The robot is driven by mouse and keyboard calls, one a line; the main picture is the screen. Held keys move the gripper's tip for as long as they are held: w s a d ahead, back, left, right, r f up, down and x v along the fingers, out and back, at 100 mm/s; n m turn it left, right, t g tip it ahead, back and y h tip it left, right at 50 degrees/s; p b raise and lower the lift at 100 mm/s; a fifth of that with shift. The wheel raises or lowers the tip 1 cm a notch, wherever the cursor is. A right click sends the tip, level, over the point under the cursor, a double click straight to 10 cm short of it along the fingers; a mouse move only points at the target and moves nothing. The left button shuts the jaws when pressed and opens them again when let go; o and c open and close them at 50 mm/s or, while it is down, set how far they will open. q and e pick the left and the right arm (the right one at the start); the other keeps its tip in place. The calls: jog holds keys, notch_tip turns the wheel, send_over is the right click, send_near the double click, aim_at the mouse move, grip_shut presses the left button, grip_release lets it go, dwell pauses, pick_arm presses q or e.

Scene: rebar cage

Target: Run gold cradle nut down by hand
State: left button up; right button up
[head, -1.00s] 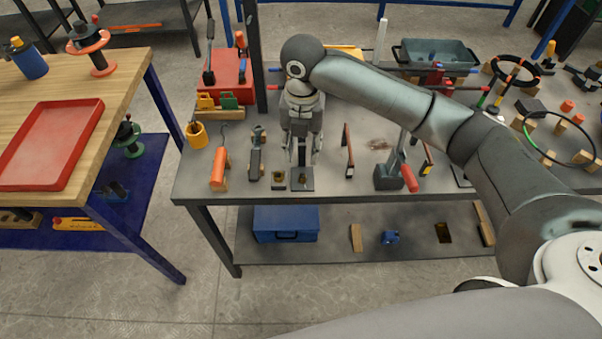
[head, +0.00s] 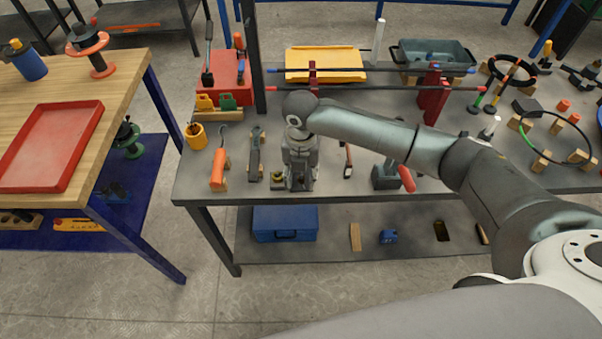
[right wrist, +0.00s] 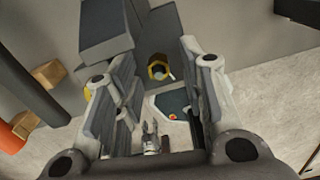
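A small gold nut (head: 278,175) sits on a dark block near the front edge of the grey bench in the head view. In the right wrist view its gold ring (right wrist: 153,69) shows beyond the fingers, apart from them. My right gripper (head: 299,184) points down just right of the nut, over a dark square plate. In the right wrist view my right gripper (right wrist: 160,105) has its fingers spread, with part of a dark plate (right wrist: 172,103) showing between them. Whether the fingers touch anything is unclear. My left gripper is not in view.
An orange-handled tool (head: 218,168) and a dark tool (head: 255,160) lie left of the nut. A grey block with a red handle (head: 387,175) stands to the right. Black bars (head: 370,70) on red stands run behind. A wooden table (head: 115,80) is at left.

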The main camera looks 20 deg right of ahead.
grip_shut()
